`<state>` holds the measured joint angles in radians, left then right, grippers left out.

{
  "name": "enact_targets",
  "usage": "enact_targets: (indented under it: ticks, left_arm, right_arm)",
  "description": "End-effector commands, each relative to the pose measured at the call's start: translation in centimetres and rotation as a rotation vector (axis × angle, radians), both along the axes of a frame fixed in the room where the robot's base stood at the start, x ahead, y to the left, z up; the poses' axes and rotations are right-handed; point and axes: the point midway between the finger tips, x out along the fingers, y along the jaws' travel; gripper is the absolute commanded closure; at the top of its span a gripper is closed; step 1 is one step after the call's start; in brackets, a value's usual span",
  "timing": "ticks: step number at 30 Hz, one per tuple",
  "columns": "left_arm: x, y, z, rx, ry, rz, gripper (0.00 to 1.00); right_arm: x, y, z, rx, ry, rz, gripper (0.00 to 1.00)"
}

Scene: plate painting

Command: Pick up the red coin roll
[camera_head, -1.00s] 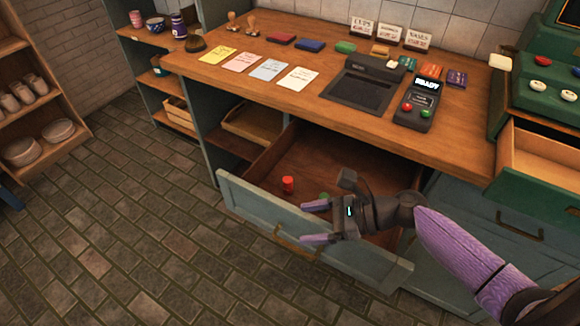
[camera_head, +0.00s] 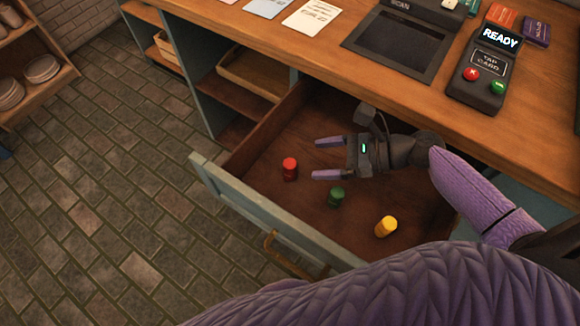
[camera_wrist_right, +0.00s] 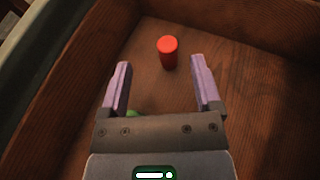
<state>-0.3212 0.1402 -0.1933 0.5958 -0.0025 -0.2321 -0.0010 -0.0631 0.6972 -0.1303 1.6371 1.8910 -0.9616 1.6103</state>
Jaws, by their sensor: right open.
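The red coin roll (camera_head: 290,169) stands upright in the open drawer, toward its left side. In the right wrist view the red coin roll (camera_wrist_right: 168,52) is ahead of the fingertips, between their lines and apart from them. My right gripper (camera_head: 322,159) is over the drawer, open and empty, its purple fingers pointing left toward the red roll. The gripper also shows in the right wrist view (camera_wrist_right: 160,80). My left gripper is not in view.
A green roll (camera_head: 337,196) stands near my right gripper, and a yellow roll (camera_head: 386,227) stands farther right in the drawer. The drawer's front wall (camera_head: 255,214) and the counter edge above bound the space. A card terminal (camera_head: 485,72) sits on the counter.

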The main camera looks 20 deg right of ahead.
Motion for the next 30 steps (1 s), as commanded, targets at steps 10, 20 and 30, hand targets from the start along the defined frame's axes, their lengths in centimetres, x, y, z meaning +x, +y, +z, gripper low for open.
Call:
enact_targets:
  ticks: [10, 20, 30]
  left_arm:
    - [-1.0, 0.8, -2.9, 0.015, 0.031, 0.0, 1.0]
    - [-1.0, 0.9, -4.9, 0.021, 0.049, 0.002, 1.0]
    - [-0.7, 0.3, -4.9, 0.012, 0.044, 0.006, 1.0]
  right_arm:
    - [1.1, 2.1, -3.5, 0.002, 0.008, 0.002, 0.18]
    - [3.6, 5.8, -5.5, 0.0, 0.01, 0.001, 0.18]
    - [3.6, 5.8, -5.3, 0.0, 0.009, 0.0, 0.54]
